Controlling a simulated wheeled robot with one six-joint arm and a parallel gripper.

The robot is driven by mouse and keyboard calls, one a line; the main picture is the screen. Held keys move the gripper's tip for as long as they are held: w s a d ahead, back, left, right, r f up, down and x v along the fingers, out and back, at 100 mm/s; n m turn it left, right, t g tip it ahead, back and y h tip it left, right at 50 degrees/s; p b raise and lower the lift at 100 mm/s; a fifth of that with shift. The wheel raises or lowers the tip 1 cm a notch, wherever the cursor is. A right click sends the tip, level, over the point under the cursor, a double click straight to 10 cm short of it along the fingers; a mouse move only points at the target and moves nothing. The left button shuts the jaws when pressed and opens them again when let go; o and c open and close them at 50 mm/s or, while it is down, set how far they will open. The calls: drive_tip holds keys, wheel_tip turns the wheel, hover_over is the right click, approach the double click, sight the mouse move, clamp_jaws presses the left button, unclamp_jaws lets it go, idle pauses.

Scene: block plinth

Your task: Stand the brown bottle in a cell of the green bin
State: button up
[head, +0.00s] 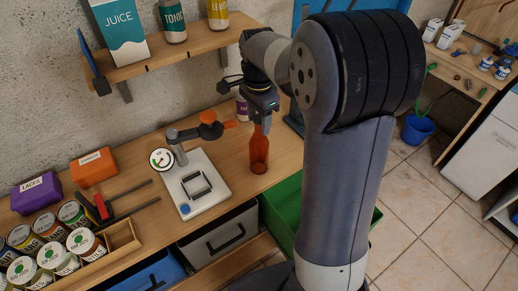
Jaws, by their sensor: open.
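The brown bottle (260,153) stands upright on the wooden bench, near its right end, in the head view. My gripper (261,112) is open and points down at the top of the bottle. The bottle's mouth is hidden by the gripper, so I cannot tell whether the fingers are around the neck or touching it. The green bin (276,208) is below the bench, to the right of and nearer than the bottle. My arm hides much of the bin, and its cells do not show.
A white-based press with a gauge (205,193) stands left of the bottle. A purple-labelled container (242,107) is behind the gripper. A shelf (170,52) with a juice carton (119,35) and bottles hangs above. Cans (52,255) crowd the left. Bare bench lies around the bottle.

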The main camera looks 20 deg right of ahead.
wheel_tip(320, 180, down, 2)
clamp_jaws()
idle(0.6)
